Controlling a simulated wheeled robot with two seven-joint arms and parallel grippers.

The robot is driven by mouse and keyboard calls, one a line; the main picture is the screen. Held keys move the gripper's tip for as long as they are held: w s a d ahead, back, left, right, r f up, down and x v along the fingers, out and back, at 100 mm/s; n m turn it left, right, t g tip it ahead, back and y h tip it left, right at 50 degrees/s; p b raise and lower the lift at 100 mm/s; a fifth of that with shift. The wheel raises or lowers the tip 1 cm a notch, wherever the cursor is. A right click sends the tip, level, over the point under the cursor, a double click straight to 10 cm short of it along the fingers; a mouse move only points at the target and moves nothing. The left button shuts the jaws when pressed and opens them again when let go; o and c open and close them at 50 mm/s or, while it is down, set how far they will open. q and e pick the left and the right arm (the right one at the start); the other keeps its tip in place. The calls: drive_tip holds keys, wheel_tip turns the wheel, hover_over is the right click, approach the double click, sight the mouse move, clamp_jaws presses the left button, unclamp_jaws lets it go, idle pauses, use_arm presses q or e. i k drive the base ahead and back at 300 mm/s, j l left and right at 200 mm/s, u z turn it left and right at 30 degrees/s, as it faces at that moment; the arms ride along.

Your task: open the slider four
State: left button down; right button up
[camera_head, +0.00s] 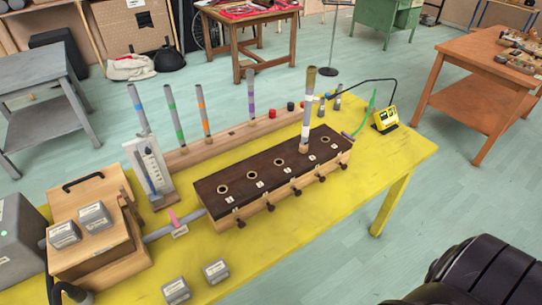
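A long wooden box with a dark brown top (268,172) lies across the yellow table. Its top has a row of round holes, each with a small white label too small to read. Several dark slider knobs stick out along its front face. The fourth knob from the left (321,179) sits near the right end; I cannot tell how far its slider is drawn out. A grey tube with pale bands and a tan top (308,108) stands upright at the fourth hole and hides most of it. Neither gripper shows in the view.
The yellow table (300,225) is clear in front of the box. Grey blocks (177,290) lie at its front left. Banded tubes (203,108) stand in a wooden rail behind. A stepped wooden box (92,235) is at left, a yellow device (385,119) at right.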

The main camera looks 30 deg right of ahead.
sight(322, 178)
drive_tip(key=z, duration=0.95)
